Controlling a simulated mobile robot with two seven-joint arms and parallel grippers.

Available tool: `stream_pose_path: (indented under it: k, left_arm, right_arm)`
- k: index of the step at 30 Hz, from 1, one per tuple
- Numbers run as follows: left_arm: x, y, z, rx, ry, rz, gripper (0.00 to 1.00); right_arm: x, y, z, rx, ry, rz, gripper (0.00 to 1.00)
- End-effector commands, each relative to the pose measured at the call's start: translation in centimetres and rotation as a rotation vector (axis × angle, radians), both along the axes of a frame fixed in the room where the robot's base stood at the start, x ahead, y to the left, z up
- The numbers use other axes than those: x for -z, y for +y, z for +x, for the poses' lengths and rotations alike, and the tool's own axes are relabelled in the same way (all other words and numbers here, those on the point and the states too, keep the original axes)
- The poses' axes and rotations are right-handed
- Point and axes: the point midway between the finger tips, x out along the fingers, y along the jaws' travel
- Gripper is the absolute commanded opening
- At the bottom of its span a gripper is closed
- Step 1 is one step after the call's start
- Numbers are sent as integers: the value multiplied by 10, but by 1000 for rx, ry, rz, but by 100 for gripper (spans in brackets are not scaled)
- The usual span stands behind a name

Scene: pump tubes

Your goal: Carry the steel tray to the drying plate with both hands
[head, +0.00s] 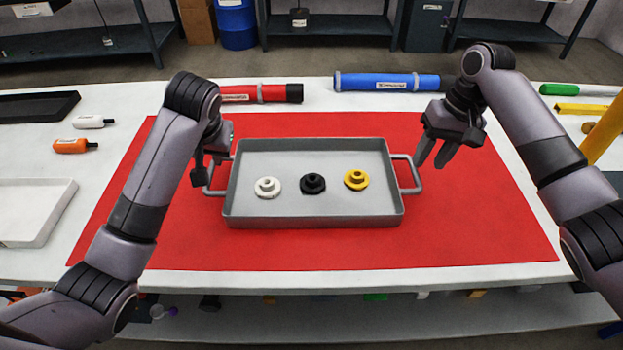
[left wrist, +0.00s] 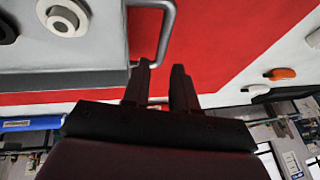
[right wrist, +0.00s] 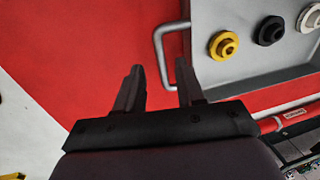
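The steel tray (head: 300,222) lies flat on the red mat (head: 480,235), with a loop handle at each end. It holds a white flanged part (head: 267,187), a black one (head: 312,183) and a yellow one (head: 356,180). My left gripper (head: 208,180) is at the tray's left handle (left wrist: 168,22). Its fingers (left wrist: 160,68) are parted, with the handle's corner by the tips; contact is unclear. My right gripper (head: 433,160) is open and empty, above and right of the right handle (right wrist: 158,45), apart from it. I cannot tell which thing is the drying plate.
A white shallow tray (head: 38,240) and a black tray (head: 35,118) lie at the left. An orange bottle (head: 70,146) and a white bottle (head: 88,122) lie nearby. A red tube (head: 262,94) and a blue tube (head: 385,82) lie behind the mat. The mat's front is clear.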

Motion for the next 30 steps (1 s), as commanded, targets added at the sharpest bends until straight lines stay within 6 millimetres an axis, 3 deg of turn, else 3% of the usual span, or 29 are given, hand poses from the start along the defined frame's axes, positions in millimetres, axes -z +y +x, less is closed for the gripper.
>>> stream_pose_path:
  k: [5, 18, 30]
  left_arm:
    - [7, 2, 2, -1, 2, 1, 27]
    - [58, 15, 23, 0, 2, 0, 27]
    - [65, 16, 26, 0, 0, 0, 27]
  right_arm:
    - [7, 1, -1, 0, 2, 0, 38]
    - [64, 11, -2, 0, 3, 0, 38]
    - [71, 13, -2, 0, 1, 0, 38]
